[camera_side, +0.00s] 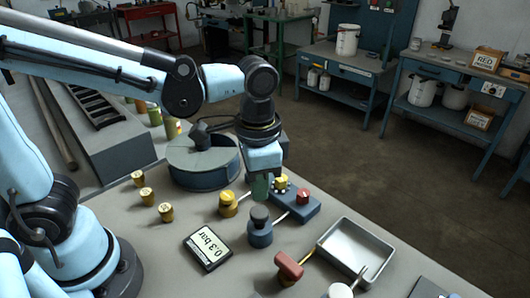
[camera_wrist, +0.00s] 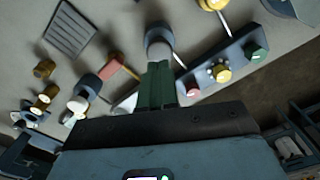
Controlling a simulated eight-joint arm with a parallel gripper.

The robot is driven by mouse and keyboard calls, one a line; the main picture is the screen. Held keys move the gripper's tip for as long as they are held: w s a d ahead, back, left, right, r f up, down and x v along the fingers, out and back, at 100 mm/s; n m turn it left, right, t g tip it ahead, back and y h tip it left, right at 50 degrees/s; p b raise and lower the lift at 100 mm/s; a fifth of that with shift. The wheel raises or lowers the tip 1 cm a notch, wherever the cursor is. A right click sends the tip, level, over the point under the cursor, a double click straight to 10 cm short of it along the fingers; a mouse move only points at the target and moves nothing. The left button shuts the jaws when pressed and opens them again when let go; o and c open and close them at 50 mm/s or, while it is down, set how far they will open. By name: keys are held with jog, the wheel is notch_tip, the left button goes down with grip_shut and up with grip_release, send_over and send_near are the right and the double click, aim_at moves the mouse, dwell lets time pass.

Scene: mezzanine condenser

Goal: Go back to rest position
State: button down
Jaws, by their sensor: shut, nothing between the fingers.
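My gripper (camera_side: 261,190) hangs over the bench, pointing down, with its green fingers together and nothing held. In the wrist view the gripper (camera_wrist: 157,72) shows as a closed green pair. Its tips appear near the grey knob (camera_wrist: 160,40). In the side view that grey knob (camera_side: 260,214) sits on a blue base just below the fingers; I see no clear contact. A blue button panel (camera_side: 308,212) lies right of the fingers, partly behind them. A yellow knob with a lever (camera_side: 228,200) stands to the left.
A gauge reading 0.3 bar (camera_side: 208,247), a red-handled valve (camera_side: 288,267) and an empty metal tray (camera_side: 335,243) lie nearer the front. A round blue-grey housing (camera_side: 205,176) stands behind left, with several brass pieces (camera_side: 146,196) left of it. Space above the bench's right side looks clear.

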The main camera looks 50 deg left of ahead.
jog(key=a+r+n+t, duration=0.1)
jog(key=a+n+t, duration=0.5)
jog(key=a, duration=0.6)
jog(key=shift+a+r+t, duration=0.25)
jog(key=shift+r+t, duration=0.1)
jog(key=shift+t, duration=0.25)
